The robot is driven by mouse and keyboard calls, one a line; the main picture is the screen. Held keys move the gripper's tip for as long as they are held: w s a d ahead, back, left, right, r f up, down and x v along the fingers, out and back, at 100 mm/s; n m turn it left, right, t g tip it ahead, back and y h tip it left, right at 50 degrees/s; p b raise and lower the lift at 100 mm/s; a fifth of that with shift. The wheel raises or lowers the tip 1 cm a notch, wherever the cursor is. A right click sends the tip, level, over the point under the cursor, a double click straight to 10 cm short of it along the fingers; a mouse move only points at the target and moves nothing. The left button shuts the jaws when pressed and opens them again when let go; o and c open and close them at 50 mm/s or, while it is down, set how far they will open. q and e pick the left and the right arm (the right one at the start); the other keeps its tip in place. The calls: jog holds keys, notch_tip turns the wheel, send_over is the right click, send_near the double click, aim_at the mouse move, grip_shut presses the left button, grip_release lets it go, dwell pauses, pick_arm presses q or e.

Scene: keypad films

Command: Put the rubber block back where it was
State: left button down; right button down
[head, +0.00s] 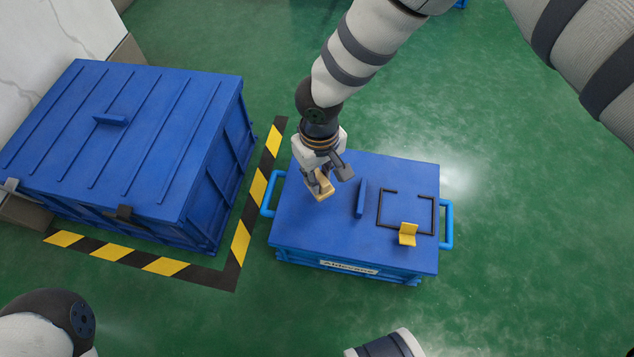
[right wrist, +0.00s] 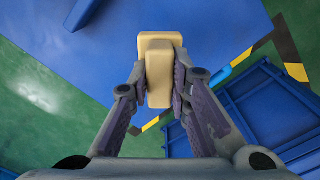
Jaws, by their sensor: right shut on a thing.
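The tan rubber block (head: 322,190) is between the fingers of my right gripper (head: 327,177). The gripper is shut on it, over the left part of a blue chest's lid (head: 320,232). In the right wrist view the block (right wrist: 158,68) shows a wide head and a narrower part between the fingertips (right wrist: 158,88). How high it is above the lid is hard to tell. A black rectangular outline (head: 434,214) with a gap in its top side is on the right part of the lid. My left gripper is out of view.
A yellow angled piece (head: 408,235) stands at the outline's lower edge. A raised blue bar (head: 361,198) is between block and outline. The chest has side handles (head: 447,224). A large blue container (head: 150,130) stands left, beside yellow-black floor tape (head: 241,240). Green floor is clear at right.

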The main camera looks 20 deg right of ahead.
aim_at(319, 173)
pick_arm(q)
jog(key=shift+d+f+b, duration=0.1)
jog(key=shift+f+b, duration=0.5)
jog(key=shift+b, duration=0.05)
pick_arm(e)
jog(key=f, duration=0.3)
jog(key=shift+w+d+f, duration=0.1)
jog(key=shift+w+f, duration=0.1)
jog(key=shift+f, duration=0.05)
jog(key=shift+f, duration=0.15)
jog(key=c, duration=1.5)
grip_release()
